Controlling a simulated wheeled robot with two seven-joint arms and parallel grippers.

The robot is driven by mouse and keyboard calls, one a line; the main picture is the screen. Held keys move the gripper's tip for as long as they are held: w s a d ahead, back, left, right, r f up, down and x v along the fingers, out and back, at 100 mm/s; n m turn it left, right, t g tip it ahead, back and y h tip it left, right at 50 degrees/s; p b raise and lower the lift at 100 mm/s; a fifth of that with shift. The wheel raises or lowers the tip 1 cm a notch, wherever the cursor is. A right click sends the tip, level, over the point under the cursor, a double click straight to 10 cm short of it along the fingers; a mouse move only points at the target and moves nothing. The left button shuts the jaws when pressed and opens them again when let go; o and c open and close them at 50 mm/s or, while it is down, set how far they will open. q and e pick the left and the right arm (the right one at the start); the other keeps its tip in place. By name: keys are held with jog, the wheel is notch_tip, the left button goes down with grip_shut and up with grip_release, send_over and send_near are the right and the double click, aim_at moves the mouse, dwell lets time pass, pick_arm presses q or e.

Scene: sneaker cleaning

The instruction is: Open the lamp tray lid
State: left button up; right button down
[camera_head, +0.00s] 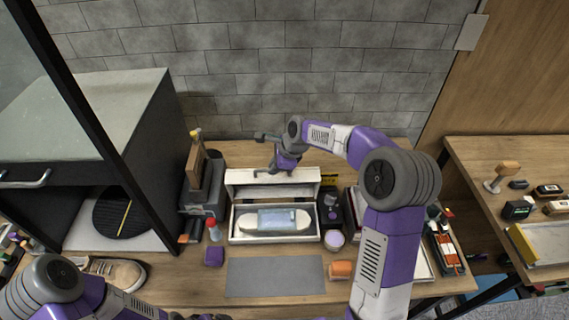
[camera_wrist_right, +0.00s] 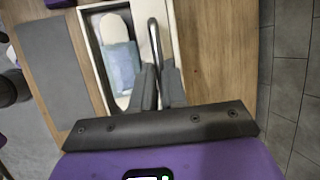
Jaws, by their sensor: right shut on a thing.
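The lamp tray (camera_head: 233,232) is a long white box on the bench, against the middle of the wall side. Its lid (camera_head: 240,178) stands raised along the back edge, leaving the inside in view. Inside lies a pale rounded piece with a light blue panel (camera_head: 277,218), also seen in the right wrist view (camera_wrist_right: 121,66). My right gripper (camera_head: 274,170) is at the raised lid. In the right wrist view its fingers (camera_wrist_right: 159,72) are shut on a thin metal handle (camera_wrist_right: 153,38).
A grey mat (camera_head: 275,277) lies in front of the tray. A red-capped bottle (camera_head: 213,229) and purple block (camera_head: 214,256) stand left, a dark bottle (camera_head: 331,211) and orange block (camera_head: 340,270) right. A sneaker (camera_head: 118,272) lies at far left.

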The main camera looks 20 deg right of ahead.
jog(key=shift+s+a, duration=0.1)
jog(key=shift+s, duration=0.15)
jog(key=shift+w, duration=0.25)
jog(key=c, duration=1.2)
grip_release()
jog(key=shift+o, duration=0.2)
jog(key=v, duration=0.7)
jog(key=shift+r, duration=0.3)
